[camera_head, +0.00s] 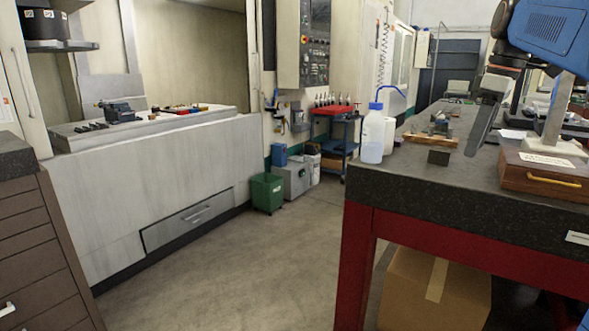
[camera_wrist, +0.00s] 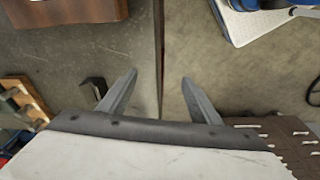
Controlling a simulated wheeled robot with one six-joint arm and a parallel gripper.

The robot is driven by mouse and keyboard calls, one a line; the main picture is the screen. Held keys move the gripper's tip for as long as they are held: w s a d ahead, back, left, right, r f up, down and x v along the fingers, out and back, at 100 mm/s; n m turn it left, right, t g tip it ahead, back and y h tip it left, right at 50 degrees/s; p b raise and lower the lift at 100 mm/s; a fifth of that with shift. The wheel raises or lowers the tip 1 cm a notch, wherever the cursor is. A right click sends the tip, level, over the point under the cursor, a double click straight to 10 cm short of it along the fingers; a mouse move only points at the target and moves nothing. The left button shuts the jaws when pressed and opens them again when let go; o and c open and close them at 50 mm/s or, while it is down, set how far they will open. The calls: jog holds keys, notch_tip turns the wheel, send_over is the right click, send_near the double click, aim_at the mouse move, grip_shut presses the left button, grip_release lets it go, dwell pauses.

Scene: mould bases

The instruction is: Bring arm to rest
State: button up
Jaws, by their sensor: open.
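My gripper (camera_head: 482,120) hangs from my raised blue arm at the upper right of the head view, above the dark worktop. In the wrist view the two grey fingers of my gripper (camera_wrist: 162,88) are spread apart with nothing between them. The worktop (camera_head: 400,187) has a red frame. In the wrist view the worktop (camera_wrist: 80,55) lies below the left finger, and its edge runs down between the fingers. A small dark block (camera_head: 439,157) stands on the worktop; what looks like the same block (camera_wrist: 93,87) lies beside the left finger in the wrist view.
A clear bottle (camera_head: 373,138) with a blue cap stands near the worktop's left edge. A wooden rack (camera_head: 432,140) and a wooden case (camera_head: 535,176) lie on the worktop. A cardboard box (camera_head: 415,295) sits underneath. The floor (camera_head: 240,275) between worktop and machine is clear.

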jog(key=s+a+f+m+t, duration=0.1)
jog(key=s+a+f+m, duration=0.2)
jog(key=s+f, duration=0.5)
jog(key=s+a+f+m+t, duration=0.1)
jog(key=s+a+f+m, duration=0.2)
jog(key=s+f, duration=0.6)
jog(key=s+a+f+m+t+h, duration=0.1)
jog(key=s+a+f+m, duration=0.2)
jog(key=s+a+f, duration=0.4)
notch_tip(320, 180, down, 8)
jog(key=shift+s+r, duration=0.15)
jog(key=shift+s, duration=0.6)
